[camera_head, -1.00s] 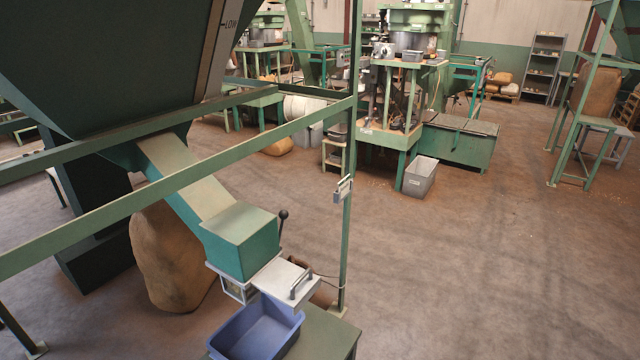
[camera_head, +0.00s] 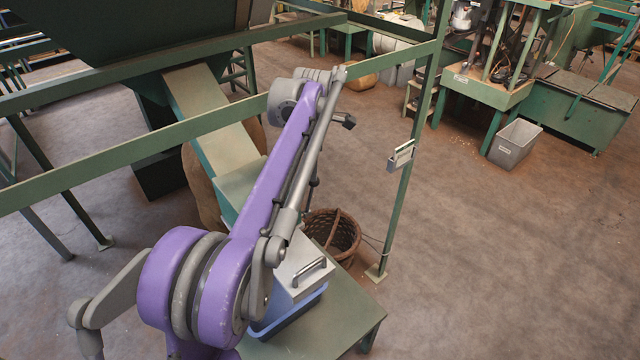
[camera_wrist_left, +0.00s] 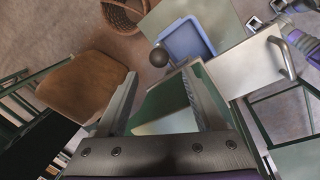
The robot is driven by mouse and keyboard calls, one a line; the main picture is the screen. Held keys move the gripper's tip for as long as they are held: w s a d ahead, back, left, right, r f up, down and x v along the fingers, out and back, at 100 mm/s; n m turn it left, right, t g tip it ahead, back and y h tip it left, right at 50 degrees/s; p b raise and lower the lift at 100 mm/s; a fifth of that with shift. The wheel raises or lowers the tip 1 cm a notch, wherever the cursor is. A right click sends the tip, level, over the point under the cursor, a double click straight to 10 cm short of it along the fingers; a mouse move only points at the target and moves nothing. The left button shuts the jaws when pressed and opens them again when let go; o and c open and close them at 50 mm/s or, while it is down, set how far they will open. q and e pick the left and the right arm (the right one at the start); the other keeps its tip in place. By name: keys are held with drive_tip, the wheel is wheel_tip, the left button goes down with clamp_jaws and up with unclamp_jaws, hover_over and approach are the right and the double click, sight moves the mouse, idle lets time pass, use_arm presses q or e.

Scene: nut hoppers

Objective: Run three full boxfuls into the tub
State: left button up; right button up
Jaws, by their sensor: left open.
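My left gripper (camera_wrist_left: 160,78) is open in the left wrist view, its two fingers apart. The lever's dark ball knob (camera_wrist_left: 158,57) shows just beyond the fingertips, in the gap between them and not gripped. The blue tub (camera_wrist_left: 187,40) lies beyond it; in the head view the tub (camera_head: 290,318) is mostly hidden under the metal slide plate (camera_head: 300,264). The plate's bar handle (camera_wrist_left: 283,58) also shows in the left wrist view. In the head view my purple arm covers part of the teal outlet box (camera_head: 238,183) below the chute (camera_head: 212,122), and hides the gripper. My right gripper is not seen.
A green frame rail (camera_head: 130,156) crosses before the chute, with a post (camera_head: 408,185) to its right. A wicker basket (camera_head: 332,232) stands behind the table (camera_head: 340,312). A brown sack (camera_wrist_left: 85,88) is beside the chute. Open floor lies to the right.

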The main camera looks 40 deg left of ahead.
sight(313, 187)
use_arm(q)
drive_tip(key=f, duration=0.3)
drive_tip(key=w+a+f, duration=0.1)
drive_tip(key=f, duration=0.6)
drive_tip(key=shift+w+a+f+b, duration=0.15)
drive_tip(key=shift+w+f+b, duration=0.15)
drive_tip(key=shift+w+f, duration=0.1)
drive_tip(key=shift+c, duration=0.3)
clamp_jaws()
idle(0.6)
